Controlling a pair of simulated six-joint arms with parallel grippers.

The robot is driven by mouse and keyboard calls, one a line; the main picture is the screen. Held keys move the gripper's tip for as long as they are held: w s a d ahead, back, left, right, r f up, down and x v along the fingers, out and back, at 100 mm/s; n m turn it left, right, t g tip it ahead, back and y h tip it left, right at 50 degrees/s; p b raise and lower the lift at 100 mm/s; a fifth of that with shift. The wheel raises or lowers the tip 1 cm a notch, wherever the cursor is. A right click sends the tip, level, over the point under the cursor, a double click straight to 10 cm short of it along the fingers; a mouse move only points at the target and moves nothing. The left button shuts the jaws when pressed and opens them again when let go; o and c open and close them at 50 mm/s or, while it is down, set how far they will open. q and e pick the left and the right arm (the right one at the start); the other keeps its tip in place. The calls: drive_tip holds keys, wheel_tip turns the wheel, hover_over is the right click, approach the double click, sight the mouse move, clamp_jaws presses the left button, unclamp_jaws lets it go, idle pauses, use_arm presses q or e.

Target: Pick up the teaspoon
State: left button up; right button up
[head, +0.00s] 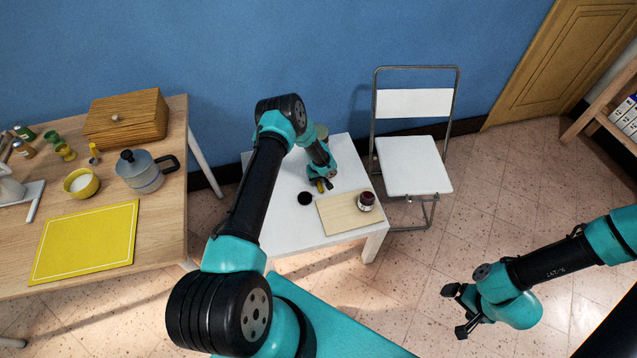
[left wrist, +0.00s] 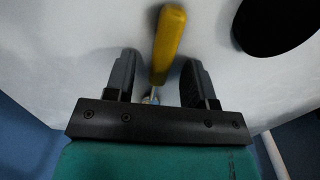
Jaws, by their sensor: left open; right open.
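The teaspoon has a yellow handle (left wrist: 167,45) and lies on the white table, seen in the left wrist view between my left gripper's fingers. Its metal part near the gripper's base is mostly hidden. In the head view a bit of yellow handle (head: 319,187) shows at the fingertips. My left gripper (head: 324,186) is open, low over the white table (head: 290,232), with one finger on each side of the handle. A gap shows on both sides in the left wrist view. My right gripper (head: 460,311) is open and empty above the floor.
A black round disc (head: 305,198) lies on the white table beside the left gripper. A wooden board (head: 340,215) with a dark jar (head: 366,201) is to the right. A white chair (head: 414,166) stands further right. A wooden table with kitchenware (head: 160,220) is at left.

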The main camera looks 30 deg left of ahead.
sight(318, 184)
use_arm(q)
clamp_jaws()
drive_tip(key=shift+r, duration=0.2)
idle(0.3)
wheel_tip(318, 184, up, 3)
drive_tip(key=shift+r, duration=0.2)
drive_tip(key=shift+s+d, duration=0.25)
drive_tip(key=shift+s, duration=0.4)
drive_tip(key=s+d, duration=0.2)
drive_tip(key=s, duration=0.2)
drive_tip(key=s+d+r, duration=0.1)
drive_tip(key=s+d, duration=0.2)
drive_tip(key=s, duration=0.1)
drive_tip(key=s+d, duration=0.2)
drive_tip(key=s, duration=0.2)
drive_tip(key=shift+s+d+r, duration=0.15)
drive_tip(key=shift+s+d, duration=0.05)
drive_tip(key=shift+d, duration=0.2)
